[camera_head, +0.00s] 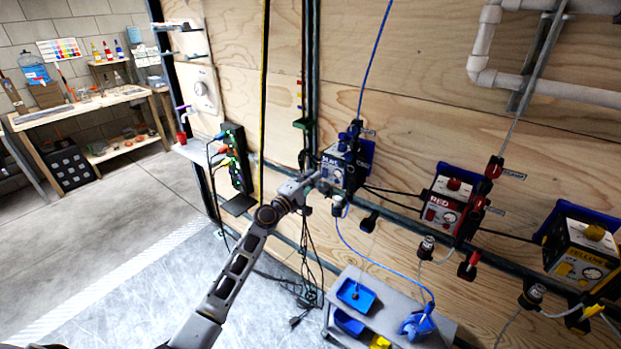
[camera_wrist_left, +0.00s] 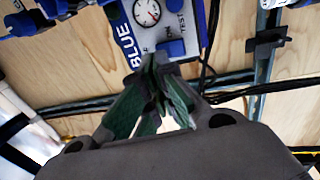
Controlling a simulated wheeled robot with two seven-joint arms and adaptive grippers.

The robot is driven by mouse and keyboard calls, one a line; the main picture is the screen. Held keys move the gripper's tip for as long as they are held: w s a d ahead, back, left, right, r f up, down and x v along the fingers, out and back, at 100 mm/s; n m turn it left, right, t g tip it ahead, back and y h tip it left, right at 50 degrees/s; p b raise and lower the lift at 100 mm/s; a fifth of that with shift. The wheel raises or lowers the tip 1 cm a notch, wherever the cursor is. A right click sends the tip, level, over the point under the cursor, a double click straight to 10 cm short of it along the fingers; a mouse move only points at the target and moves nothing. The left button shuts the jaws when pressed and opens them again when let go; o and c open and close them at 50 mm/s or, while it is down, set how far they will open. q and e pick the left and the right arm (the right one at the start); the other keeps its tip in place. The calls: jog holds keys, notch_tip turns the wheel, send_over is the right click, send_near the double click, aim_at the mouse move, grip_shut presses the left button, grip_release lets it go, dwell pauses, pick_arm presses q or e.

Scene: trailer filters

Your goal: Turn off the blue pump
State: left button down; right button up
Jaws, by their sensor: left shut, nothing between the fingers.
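The blue pump (camera_head: 337,168) is a box with a blue and white front, mounted on a rail along the plywood wall. In the left wrist view its front (camera_wrist_left: 165,25) shows the word BLUE, a round gauge and blue knobs or switches, one near the label TEST. My left gripper (camera_head: 307,180) is shut and empty, just in front of the pump's lower left. In the left wrist view the fingertips (camera_wrist_left: 155,62) overlap the lower part of the front and partly hide it. I cannot tell whether they touch it. My right gripper is not in view.
The red pump (camera_head: 446,206) and yellow pump (camera_head: 583,250) sit further right on the same rail. A grey cart (camera_head: 385,312) with blue trays stands below. Black cables and a blue hose (camera_head: 362,250) hang near the blue pump. A workbench (camera_head: 85,110) stands at the far left.

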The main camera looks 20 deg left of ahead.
pick_arm(q)
jog(key=s+a+r, duration=0.1)
jog(key=s+a, duration=0.2)
jog(key=s, duration=0.7)
jog(key=shift+a+r, duration=0.2)
jog(key=shift+a, duration=0.15)
dwell(0.4)
jog(key=shift+m, duration=0.3)
dwell(0.4)
